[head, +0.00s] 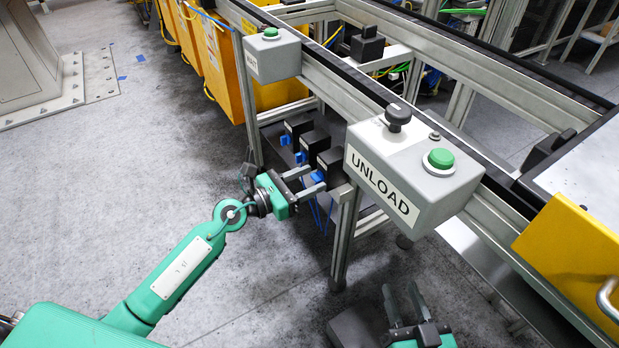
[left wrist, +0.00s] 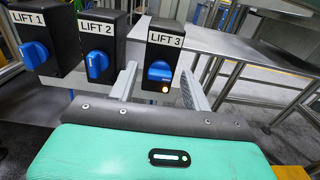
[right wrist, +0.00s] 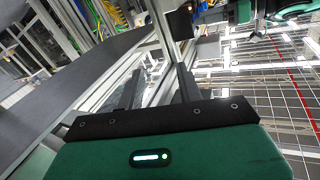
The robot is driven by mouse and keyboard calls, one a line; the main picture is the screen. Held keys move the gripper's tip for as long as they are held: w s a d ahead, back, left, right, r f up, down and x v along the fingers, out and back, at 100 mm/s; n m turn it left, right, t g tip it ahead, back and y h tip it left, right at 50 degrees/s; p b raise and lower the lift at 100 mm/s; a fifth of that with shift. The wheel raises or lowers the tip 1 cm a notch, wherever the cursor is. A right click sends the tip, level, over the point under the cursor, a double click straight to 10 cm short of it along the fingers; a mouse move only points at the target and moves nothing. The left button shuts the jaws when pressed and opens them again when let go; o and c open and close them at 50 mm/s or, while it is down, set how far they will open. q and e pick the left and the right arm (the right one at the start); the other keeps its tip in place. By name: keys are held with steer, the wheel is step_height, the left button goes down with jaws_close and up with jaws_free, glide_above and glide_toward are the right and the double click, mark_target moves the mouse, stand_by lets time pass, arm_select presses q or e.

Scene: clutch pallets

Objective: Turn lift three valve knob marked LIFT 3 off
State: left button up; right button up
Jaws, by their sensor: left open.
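The LIFT 3 box (left wrist: 164,46) is black with a white label and a blue knob (left wrist: 159,71). The knob's grip looks roughly level, and a small orange lamp (left wrist: 165,87) glows below it. My left gripper (left wrist: 159,75) is open, with one finger on each side of the knob in the left wrist view; I cannot tell whether they touch it. In the head view my left gripper (head: 316,179) is at the nearest blue knob (head: 318,177), partly covering it. My right gripper (head: 400,287) is open and empty, low near the bottom edge.
The LIFT 2 box (left wrist: 97,39) and LIFT 1 box (left wrist: 42,41), with blue knobs, stand to the left of LIFT 3. The grey UNLOAD box (head: 415,165) sits right of my left gripper on the conveyor frame. A WAIT box (head: 272,54) is farther back. The floor at left is clear.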

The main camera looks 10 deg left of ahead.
arm_select(q)
steer(key=shift+w+d, duration=0.25)
arm_select(e)
steer(key=shift+f, duration=0.1)
